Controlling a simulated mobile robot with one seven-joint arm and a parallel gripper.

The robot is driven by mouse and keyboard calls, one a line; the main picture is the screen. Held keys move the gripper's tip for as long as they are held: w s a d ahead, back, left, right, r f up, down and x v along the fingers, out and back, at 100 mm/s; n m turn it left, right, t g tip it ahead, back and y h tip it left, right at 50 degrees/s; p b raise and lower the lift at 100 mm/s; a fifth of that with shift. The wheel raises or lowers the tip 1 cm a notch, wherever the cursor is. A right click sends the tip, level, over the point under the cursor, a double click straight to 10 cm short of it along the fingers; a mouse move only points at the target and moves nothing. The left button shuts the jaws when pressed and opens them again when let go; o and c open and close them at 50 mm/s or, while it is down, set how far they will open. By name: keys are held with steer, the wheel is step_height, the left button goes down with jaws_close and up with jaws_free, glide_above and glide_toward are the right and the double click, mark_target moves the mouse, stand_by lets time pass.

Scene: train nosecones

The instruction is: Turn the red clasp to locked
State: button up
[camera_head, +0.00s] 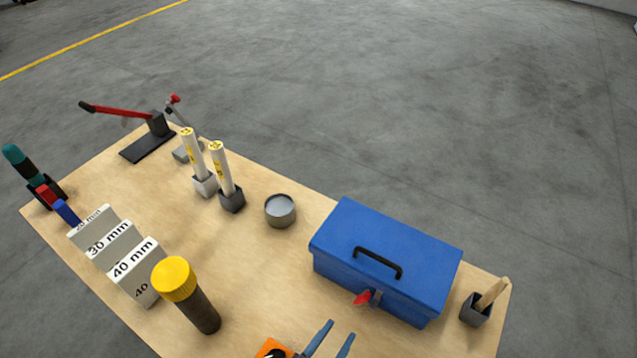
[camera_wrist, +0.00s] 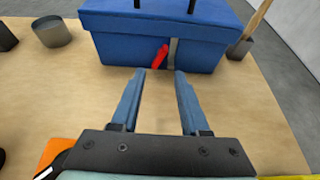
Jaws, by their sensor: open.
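The blue toolbox (camera_head: 390,262) stands closed on the wooden table, with a black handle (camera_head: 378,262) on its lid. The red clasp (camera_head: 362,297) is on its front face, beside a grey metal strip. In the wrist view the red clasp (camera_wrist: 160,56) slants, its upper end leaning right toward the grey strip (camera_wrist: 173,52). My gripper (camera_head: 335,332) is in front of the toolbox, apart from the clasp. In the wrist view my gripper (camera_wrist: 157,78) has its two blue fingers spread and empty, with the clasp beyond and between their tips.
A grey pot with a wooden-handled tool (camera_head: 475,309) stands right of the toolbox. A round tin (camera_head: 280,211) is to its left. A yellow-capped dark cylinder (camera_head: 188,295) and grey stepped blocks (camera_head: 118,255) stand farther left. An orange item (camera_head: 272,349) lies near my gripper.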

steer(key=w+a+r+m+t+b, duration=0.1)
steer(key=w+r+m+t+b, duration=0.1)
steer(key=w+r+m, duration=0.3)
steer(key=w+r+m+t+y+b, duration=0.1)
steer(key=w+r+m, duration=0.4)
steer(key=r, duration=0.7)
steer(key=w+a+r+m+t+y+b, duration=0.1)
steer(key=w+r+m+t+b, duration=0.2)
steer(key=r+m, duration=0.4)
steer(key=shift+w+a+r+m+b, duration=0.35)
steer(key=shift+w+r+b, duration=0.45)
steer(key=shift+w, duration=0.4)
